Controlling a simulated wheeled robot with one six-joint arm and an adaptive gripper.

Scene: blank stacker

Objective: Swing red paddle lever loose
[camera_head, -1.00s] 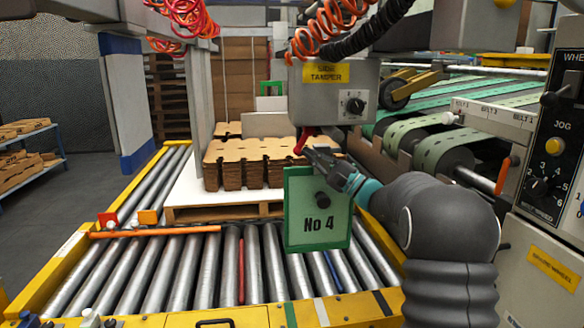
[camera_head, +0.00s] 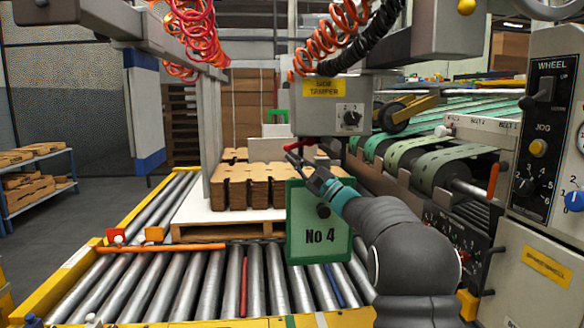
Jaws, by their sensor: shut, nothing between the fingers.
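The red paddle lever (camera_head: 299,144) sticks out to the left under the grey side tamper box (camera_head: 330,112), lying nearly level with a slight downward tilt. My gripper (camera_head: 296,157) is just below the lever's left end, coming in from the lower right. Its fingers are shut with nothing between them. The tips look very close to the lever; I cannot tell whether they touch it.
A green "No 4" plate (camera_head: 319,248) hangs below my wrist. Stacked brown cardboard blanks (camera_head: 243,188) stand behind it on a pallet. Steel rollers (camera_head: 180,285) fill the front. Green belts (camera_head: 440,160) and a control panel (camera_head: 542,140) are at the right.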

